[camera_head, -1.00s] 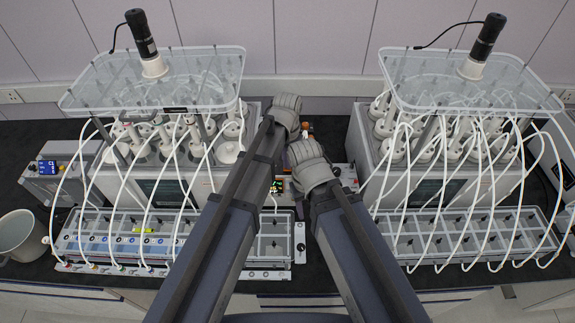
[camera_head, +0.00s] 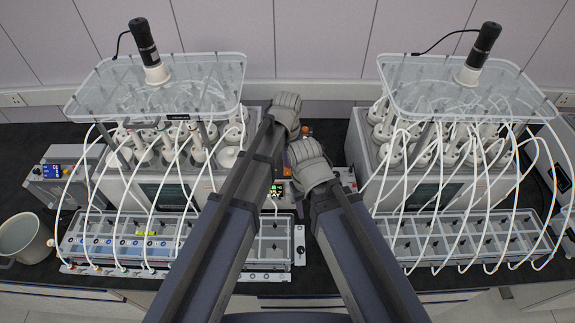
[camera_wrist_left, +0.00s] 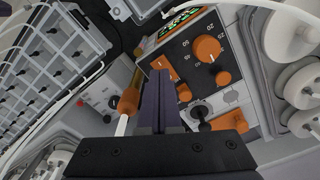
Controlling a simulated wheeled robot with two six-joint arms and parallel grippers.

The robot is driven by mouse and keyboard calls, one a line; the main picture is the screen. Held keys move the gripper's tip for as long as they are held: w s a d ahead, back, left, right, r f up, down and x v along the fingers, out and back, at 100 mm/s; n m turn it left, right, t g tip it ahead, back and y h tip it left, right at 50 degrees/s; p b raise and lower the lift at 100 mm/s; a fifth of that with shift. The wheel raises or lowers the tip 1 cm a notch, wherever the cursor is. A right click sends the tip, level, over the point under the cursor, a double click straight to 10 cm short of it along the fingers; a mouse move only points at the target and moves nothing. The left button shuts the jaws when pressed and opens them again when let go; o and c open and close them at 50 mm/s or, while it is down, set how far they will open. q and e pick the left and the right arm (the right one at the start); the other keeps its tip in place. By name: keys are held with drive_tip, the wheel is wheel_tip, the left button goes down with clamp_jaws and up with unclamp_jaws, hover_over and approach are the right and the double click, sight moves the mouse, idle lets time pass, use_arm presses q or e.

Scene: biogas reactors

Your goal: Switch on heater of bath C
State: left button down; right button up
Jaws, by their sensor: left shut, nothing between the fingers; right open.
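In the left wrist view, a heater control panel (camera_wrist_left: 190,55) has a lit display (camera_wrist_left: 180,22), a large orange dial (camera_wrist_left: 208,48) and smaller orange and black knobs. My left gripper (camera_wrist_left: 160,75) is shut and empty, its tips overlapping an orange part (camera_wrist_left: 168,66) on the panel; I cannot tell if they touch it. In the head view the lit display (camera_head: 277,189) shows between the arms. My left gripper (camera_head: 285,110) and right gripper (camera_head: 308,160) are over the gap between the baths; both wrists hide the fingers. No label C is readable.
Two baths with clear lids (camera_head: 155,85) (camera_head: 465,85), bottles and many white tubes stand left and right. A grey bucket (camera_head: 22,238) stands at far left. An orange and white handle (camera_wrist_left: 127,100) is beside my left fingers.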

sight(287, 173)
use_arm(q)
wheel_tip(287, 173, up, 4)
drive_tip(key=p, duration=0.3)
drive_tip(key=shift+f, duration=0.1)
use_arm(e)
wheel_tip(287, 173, up, 4)
drive_tip(key=shift+f, duration=0.1)
